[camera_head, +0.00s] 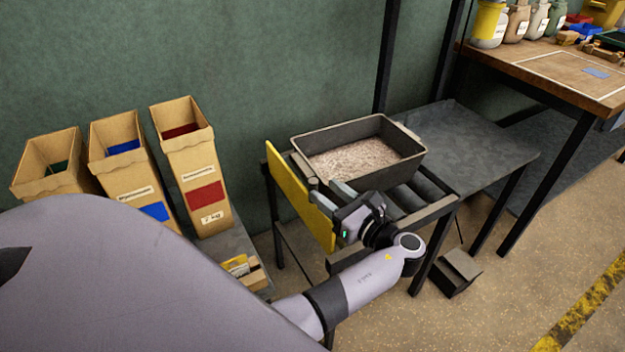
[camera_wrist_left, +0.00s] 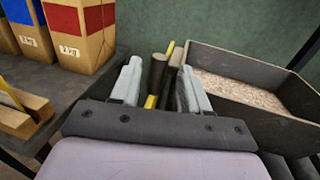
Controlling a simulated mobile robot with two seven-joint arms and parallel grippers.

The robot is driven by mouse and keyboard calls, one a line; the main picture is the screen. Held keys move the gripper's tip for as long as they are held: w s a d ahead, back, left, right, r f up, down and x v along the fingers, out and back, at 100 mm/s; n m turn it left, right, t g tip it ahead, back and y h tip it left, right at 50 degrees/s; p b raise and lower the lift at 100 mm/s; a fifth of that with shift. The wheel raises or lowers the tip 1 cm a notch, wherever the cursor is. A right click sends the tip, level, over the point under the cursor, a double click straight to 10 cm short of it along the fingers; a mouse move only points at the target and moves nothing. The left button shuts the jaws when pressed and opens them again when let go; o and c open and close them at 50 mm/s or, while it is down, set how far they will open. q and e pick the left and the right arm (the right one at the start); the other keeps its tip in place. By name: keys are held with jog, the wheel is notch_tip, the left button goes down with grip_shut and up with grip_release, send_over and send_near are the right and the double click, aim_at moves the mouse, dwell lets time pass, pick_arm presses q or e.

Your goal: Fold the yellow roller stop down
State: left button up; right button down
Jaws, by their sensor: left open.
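The yellow roller stop (camera_head: 288,183) is a flat yellow plate. It stands upright at the left end of the roller stand in the head view. In the left wrist view only thin yellow strips of it (camera_wrist_left: 151,101) show between the fingers, beside dark cylindrical parts. My left gripper (camera_head: 334,195) is open at the stop's right side, over the stand's left end. In the wrist view its two grey fingers (camera_wrist_left: 162,88) are spread apart. Whether either finger touches the stop cannot be told. My right gripper is not in view.
A dark tray of grain (camera_head: 402,140) sits on the rollers behind my gripper. Cardboard bins (camera_head: 197,180) stand at the left, with a small wooden holder (camera_head: 256,277) nearby. A bare dark table (camera_head: 470,140) adjoins on the right. A wooden bench (camera_head: 545,70) with jars stands far right.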

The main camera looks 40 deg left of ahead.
aim_at(317, 184)
pick_arm(q)
jog(key=a, duration=0.2)
jog(key=w+a, duration=0.1)
jog(key=a, duration=0.2)
jog(key=shift+a, duration=0.15)
grip_shut()
